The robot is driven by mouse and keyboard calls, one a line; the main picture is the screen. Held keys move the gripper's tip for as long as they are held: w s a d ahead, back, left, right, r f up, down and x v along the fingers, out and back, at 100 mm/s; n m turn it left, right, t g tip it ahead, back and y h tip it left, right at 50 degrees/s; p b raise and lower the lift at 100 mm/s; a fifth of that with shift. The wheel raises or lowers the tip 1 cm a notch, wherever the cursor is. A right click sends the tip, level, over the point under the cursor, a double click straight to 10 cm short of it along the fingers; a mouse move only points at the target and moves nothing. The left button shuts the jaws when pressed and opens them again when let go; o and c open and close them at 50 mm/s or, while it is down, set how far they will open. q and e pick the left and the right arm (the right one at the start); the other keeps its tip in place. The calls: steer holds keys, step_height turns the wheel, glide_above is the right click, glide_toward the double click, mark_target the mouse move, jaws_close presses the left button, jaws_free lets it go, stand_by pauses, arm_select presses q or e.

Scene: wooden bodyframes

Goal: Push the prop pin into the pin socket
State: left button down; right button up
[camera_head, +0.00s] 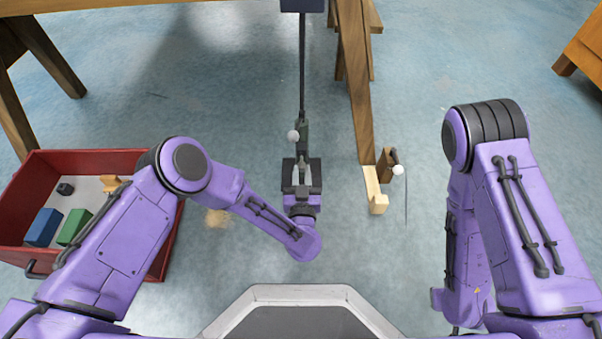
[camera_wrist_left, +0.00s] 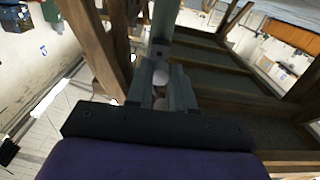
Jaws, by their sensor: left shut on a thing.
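My left gripper (camera_head: 301,150) points away from me in the middle of the head view, shut on a small piece with a white round head, which looks like the prop pin (camera_head: 293,136). In the left wrist view the white head (camera_wrist_left: 160,74) shows between the fingers (camera_wrist_left: 161,92), which hide the rest of it. A second white ball (camera_head: 398,170) sits beside a small brown wooden block (camera_head: 387,160), right of the gripper. I cannot make out the pin socket for certain. My right gripper is out of view.
A long wooden beam (camera_head: 356,85) slants down right of the left gripper to a pale wooden foot (camera_head: 377,190). A thin dark rod (camera_head: 302,65) runs up from near the gripper to a dark block (camera_head: 303,5). A red bin (camera_head: 90,160) stands at left.

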mark_target(302, 171)
arm_select(q)
steer(key=shift+w+b, duration=0.55)
steer(key=shift+w, duration=1.3)
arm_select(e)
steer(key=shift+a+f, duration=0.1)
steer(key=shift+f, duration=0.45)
arm_select(q)
steer(key=c, duration=0.9)
jaws_free()
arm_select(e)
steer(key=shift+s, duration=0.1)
